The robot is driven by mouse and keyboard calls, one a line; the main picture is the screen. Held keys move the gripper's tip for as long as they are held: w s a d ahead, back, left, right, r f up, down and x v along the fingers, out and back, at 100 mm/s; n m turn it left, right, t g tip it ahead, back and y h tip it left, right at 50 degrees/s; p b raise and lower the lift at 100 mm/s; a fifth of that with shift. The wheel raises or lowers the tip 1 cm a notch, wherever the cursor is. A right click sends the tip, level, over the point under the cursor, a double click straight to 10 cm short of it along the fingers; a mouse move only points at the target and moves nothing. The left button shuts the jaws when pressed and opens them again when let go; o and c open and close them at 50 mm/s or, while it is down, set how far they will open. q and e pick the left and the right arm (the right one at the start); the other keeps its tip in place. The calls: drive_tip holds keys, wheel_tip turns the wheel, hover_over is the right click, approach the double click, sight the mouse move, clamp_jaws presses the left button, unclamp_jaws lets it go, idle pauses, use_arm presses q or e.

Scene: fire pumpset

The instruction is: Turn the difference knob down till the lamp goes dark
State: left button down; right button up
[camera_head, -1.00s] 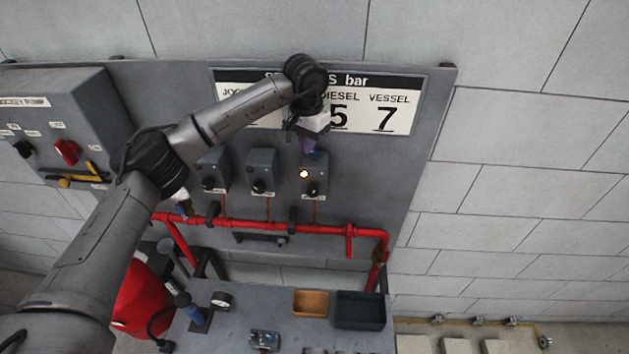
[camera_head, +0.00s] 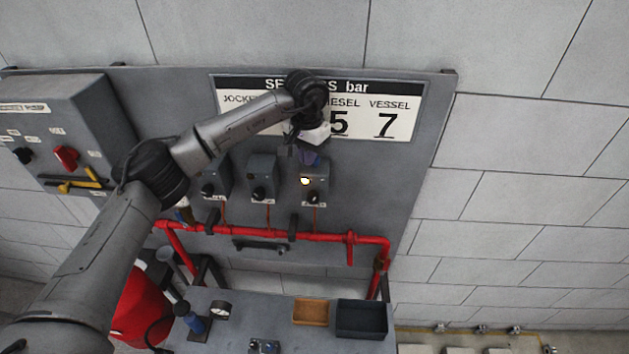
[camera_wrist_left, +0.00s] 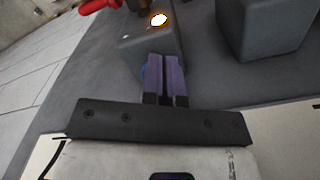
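Three small grey switch boxes hang in a row on the panel, each with a black knob. The right box (camera_head: 323,185) has a lit lamp (camera_head: 305,181) above its black knob (camera_head: 313,197); the labels are too small to read. The lit lamp also shows in the left wrist view (camera_wrist_left: 159,20), glowing white-orange. My left gripper (camera_head: 309,160) is just above the right box, its purple fingers pointing down. In the left wrist view its fingers (camera_wrist_left: 166,66) are together, with nothing seen between them. The knob is hidden there. My right gripper is out of view.
Above is a settings board (camera_head: 397,123) showing 5 and 7. A red pipe (camera_head: 330,237) runs below the boxes. A larger control box (camera_head: 85,125) is at left. Below stands a bench with an orange tray (camera_head: 310,313) and a dark tray (camera_head: 361,320).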

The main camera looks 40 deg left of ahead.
sight(309, 171)
use_arm(q)
drive_tip(key=shift+w+f, duration=0.25)
drive_tip(key=shift+f, duration=0.6)
drive_tip(key=shift+r+p, duration=0.1)
drive_tip(key=shift+p, duration=0.6)
drive_tip(key=shift+d+p, duration=0.15)
drive_tip(key=shift+p, duration=0.25)
drive_tip(key=shift+s+d+r, duration=0.15)
drive_tip(key=shift+d, duration=0.05)
idle(0.5)
drive_tip(key=shift+s+d+r+p, duration=0.1)
drive_tip(key=shift+s+r+p, duration=0.05)
drive_tip(key=shift+r+p, duration=0.45)
wheel_tip(309, 171, up, 5)
drive_tip(key=p, duration=0.3)
drive_tip(key=shift+s, duration=0.1)
